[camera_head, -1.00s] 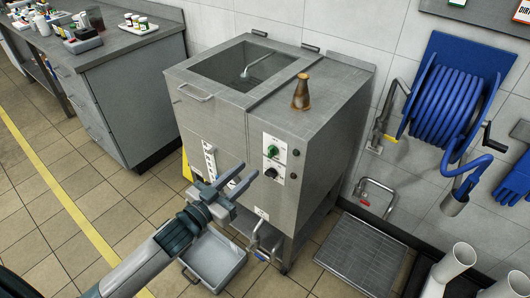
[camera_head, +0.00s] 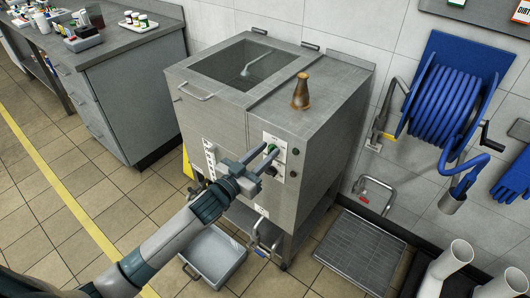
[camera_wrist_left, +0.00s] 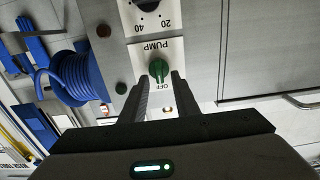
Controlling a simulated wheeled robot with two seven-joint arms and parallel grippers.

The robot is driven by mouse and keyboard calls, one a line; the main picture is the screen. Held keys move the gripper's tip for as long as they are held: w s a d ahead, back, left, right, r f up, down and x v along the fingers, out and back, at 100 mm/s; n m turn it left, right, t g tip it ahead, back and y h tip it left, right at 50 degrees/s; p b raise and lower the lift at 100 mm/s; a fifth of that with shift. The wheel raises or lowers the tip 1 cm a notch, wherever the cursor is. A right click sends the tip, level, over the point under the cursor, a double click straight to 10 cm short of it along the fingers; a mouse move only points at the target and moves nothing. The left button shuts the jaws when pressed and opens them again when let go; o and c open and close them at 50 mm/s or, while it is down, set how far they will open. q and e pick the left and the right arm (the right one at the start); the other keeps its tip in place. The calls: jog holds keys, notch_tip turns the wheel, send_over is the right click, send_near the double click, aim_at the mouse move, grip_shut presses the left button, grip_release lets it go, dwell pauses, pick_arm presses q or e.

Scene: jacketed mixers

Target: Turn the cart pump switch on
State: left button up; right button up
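The pump switch is a green knob on a white plate marked PUMP and OFF on the front of the steel mixer cart (camera_head: 215,120). In the left wrist view the green knob (camera_wrist_left: 158,68) shows between and just past the fingertips, above the OFF mark. In the head view it (camera_head: 271,148) is partly covered by my gripper. My left gripper (camera_wrist_left: 160,80) is open, one finger at each side of the knob's near end; I cannot tell whether they touch it. In the head view it (camera_head: 264,160) is at the panel. My right gripper is not in view.
A dial with numbers (camera_wrist_left: 148,5) sits beside the switch plate. A grey tray (camera_head: 214,255) and a valve pipe (camera_head: 264,238) are below. A blue hose reel (camera_head: 447,105) hangs on the right wall.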

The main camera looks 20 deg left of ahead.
pick_arm(q)
grip_shut()
jog(key=shift+d+m+p, duration=0.1)
jog(key=shift+m+p, duration=0.4)
jog(key=shift+m, duration=0.4)
jog(key=shift+s+m, duration=0.1)
jog(key=shift+m, duration=0.2)
jog(key=shift+s+d+f+m+p, duration=0.15)
jog(key=shift+m+p, duration=0.25)
jog(key=shift+m, duration=1.2)
jog(key=shift+w+d+f+m+p, duration=0.15)
jog(key=shift+m+p, duration=0.25)
jog(key=shift+m, duration=1.2)
jog(key=shift+s+d+f+m+p, duration=0.15)
jog(key=shift+m+p, duration=0.25)
jog(key=shift+m, duration=1.2)
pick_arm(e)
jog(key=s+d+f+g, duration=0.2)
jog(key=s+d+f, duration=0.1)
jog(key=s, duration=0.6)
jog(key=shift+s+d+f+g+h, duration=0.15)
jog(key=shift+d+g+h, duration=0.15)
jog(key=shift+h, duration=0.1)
